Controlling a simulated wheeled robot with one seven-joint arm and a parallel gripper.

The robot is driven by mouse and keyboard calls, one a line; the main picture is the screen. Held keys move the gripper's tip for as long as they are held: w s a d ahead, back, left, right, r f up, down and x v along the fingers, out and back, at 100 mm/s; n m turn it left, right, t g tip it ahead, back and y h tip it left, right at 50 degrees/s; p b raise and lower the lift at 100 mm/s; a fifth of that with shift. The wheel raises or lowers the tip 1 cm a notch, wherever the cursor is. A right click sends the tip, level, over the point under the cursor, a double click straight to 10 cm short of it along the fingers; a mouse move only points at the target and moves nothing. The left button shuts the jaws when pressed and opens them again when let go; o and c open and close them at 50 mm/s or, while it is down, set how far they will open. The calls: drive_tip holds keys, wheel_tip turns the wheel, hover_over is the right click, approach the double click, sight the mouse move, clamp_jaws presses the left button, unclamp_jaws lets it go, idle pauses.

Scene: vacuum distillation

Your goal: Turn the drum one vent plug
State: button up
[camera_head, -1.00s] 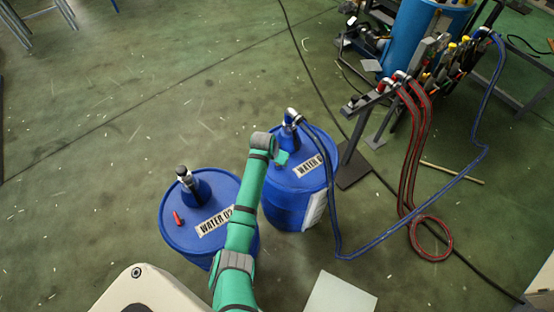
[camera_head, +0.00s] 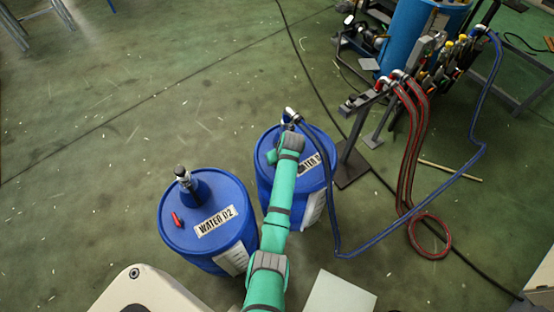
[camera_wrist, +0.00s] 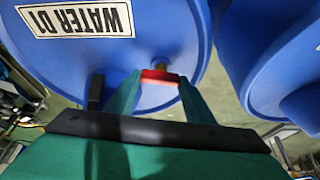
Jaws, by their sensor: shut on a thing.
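Drum one (camera_head: 263,160) is a blue drum labelled WATER D1. In the wrist view its lid (camera_wrist: 170,35) fills the upper left, with the label (camera_wrist: 78,18) upside down. The red vent plug (camera_wrist: 160,76) is near the lid's edge, beside a small brownish fitting (camera_wrist: 160,64). My gripper (camera_wrist: 158,79) is shut on the red plug, one finger on each side. In the head view my arm covers the plug and fingertips.
A second blue drum, WATER D2 (camera_head: 180,233), stands close on the left, with its own red plug (camera_head: 177,219). A dark hose (camera_head: 329,190) runs down from drum one's top fitting (camera_head: 290,114). A grey stand (camera_head: 352,150) and red hoses (camera_head: 416,150) are to the right.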

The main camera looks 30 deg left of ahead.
drive_tip(key=n, duration=0.1)
drive_tip(key=n+g, duration=0.1)
drive_tip(key=n, duration=0.1)
drive_tip(key=shift+w+n, duration=0.2)
drive_tip(key=shift+n, duration=0.1)
drive_tip(key=shift+w+r+n+g+y, duration=0.15)
drive_tip(key=shift+n+g, duration=0.3)
drive_tip(key=shift+n, duration=0.45)
drive_tip(key=shift+s+f+n+g+y, duration=0.15)
drive_tip(key=shift+n+g, duration=0.3)
drive_tip(key=shift+n, duration=0.45)
drive_tip(key=shift+w+r, duration=0.1)
drive_tip(key=o, duration=1.1)
drive_tip(key=shift+c, duration=0.2)
drive_tip(key=v, duration=1)
drive_tip(key=shift+r, duration=0.35)
drive_tip(key=shift+w+d, duration=0.1)
